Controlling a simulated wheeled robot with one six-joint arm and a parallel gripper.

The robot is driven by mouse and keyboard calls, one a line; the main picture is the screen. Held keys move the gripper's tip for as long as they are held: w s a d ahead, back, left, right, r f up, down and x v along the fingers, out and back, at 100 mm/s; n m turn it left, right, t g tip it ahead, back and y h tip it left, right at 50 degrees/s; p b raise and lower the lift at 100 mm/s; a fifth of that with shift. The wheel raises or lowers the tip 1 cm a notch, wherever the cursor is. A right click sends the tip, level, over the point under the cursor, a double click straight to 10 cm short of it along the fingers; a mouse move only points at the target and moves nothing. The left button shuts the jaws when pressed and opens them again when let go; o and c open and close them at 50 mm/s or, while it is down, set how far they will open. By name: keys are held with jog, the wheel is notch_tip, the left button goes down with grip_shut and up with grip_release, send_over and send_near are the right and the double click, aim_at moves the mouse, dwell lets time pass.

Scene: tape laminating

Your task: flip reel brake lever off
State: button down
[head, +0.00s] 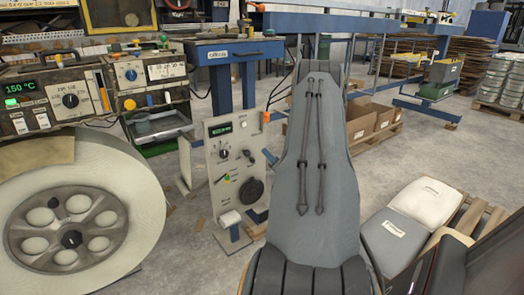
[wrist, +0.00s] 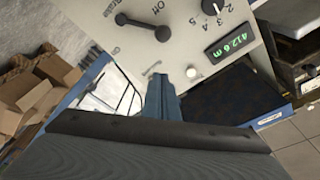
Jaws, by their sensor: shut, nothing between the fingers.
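The brake lever (wrist: 142,26) is a short black bar with rounded ends on a beige control panel, at the top of the wrist view. In the head view the lever (head: 247,155) is a small dark shape right of the dial. My gripper (wrist: 163,82) shows as a blue-grey tip at the centre of the wrist view. It is shut and empty, below the lever in that picture and visibly apart from it. In the head view my arm hides most of the gripper.
The panel (head: 213,180) also carries a numbered dial (wrist: 210,8), a green display (wrist: 229,45) and a white button (wrist: 191,72). A large tape reel (head: 140,180) stands at the left. Cardboard boxes (wrist: 22,110) lie beyond the panel. Grey floor is open behind.

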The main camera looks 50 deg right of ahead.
jog(key=shift+v, duration=2.35)
